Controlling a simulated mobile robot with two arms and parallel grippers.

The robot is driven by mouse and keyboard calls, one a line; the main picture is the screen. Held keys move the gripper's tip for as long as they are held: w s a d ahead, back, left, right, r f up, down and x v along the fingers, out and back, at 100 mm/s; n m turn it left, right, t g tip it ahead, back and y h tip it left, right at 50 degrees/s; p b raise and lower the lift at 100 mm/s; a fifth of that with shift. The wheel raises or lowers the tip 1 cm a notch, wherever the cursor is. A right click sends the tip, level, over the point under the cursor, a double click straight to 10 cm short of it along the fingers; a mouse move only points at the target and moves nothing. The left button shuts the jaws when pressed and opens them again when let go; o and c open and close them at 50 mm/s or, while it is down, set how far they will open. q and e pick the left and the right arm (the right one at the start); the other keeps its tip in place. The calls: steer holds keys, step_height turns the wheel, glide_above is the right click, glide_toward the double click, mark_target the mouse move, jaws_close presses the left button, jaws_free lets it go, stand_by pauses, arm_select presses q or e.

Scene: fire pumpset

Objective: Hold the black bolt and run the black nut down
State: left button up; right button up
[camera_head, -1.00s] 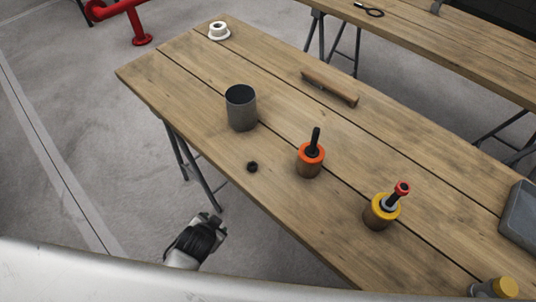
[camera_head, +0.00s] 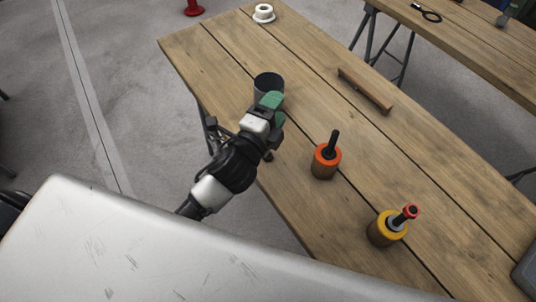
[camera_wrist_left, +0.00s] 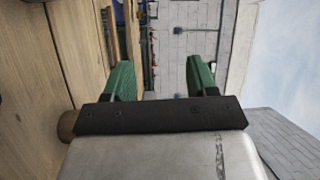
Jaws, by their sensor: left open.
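The black bolt (camera_head: 333,141) stands upright in an orange-topped wooden holder (camera_head: 324,168) on the workbench. A small dark piece, which looks like the black nut (camera_head: 268,156), lies near the bench's front edge, just below my left gripper in the head view and partly covered by it. My left gripper (camera_head: 274,109) has green fingers and is open and empty. It is above the bench, in front of the grey cup and left of the bolt. In the left wrist view the two green fingers (camera_wrist_left: 160,82) stand apart with nothing between them. My right gripper is out of view.
A grey cup (camera_head: 268,80) stands behind my left gripper, partly hidden. A yellow-topped holder (camera_head: 384,231) with a red-ended bolt (camera_head: 408,212) is to the right. A wooden bar (camera_head: 366,90) and a white flanged part (camera_head: 263,13) lie farther back on the bench (camera_head: 215,60).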

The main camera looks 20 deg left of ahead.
arm_select(q)
steer(key=s+d+r+m+g+h, duration=0.2)
steer(key=d+r+m+g+h, duration=0.35)
steer(key=m, duration=1.05)
steer(key=s+d+r+m+g+h, duration=0.3)
steer(key=d+m+g+h, duration=0.3)
steer(key=d+m+h, duration=0.65)
steer(key=a+f+m+g+y, duration=0.35)
steer(key=f+m+y, duration=0.25)
steer(key=m, duration=0.4)
steer(key=a+f+m+g+y, duration=0.3)
steer(key=f+m+g+y, duration=0.15)
steer(key=m+y, duration=0.4)
steer(key=w+a+f+m+y, duration=0.1)
steer(key=w+a+m+y, duration=0.1)
steer(key=a, duration=0.4)
steer(key=w+a+f+m+t+y, duration=0.1)
steer(key=w+a+m+y, duration=0.1)
steer(key=a+m+y, duration=0.2)
steer(key=a+y, duration=0.1)
steer(key=a, duration=0.1)
steer(key=shift+a, duration=0.4)
steer(key=shift+w+f+t, duration=0.1)
steer(key=shift+f+t, duration=0.05)
steer(key=shift+t, duration=0.1)
steer(key=shift+f+p, duration=0.6)
steer(key=shift+f, duration=2.2)
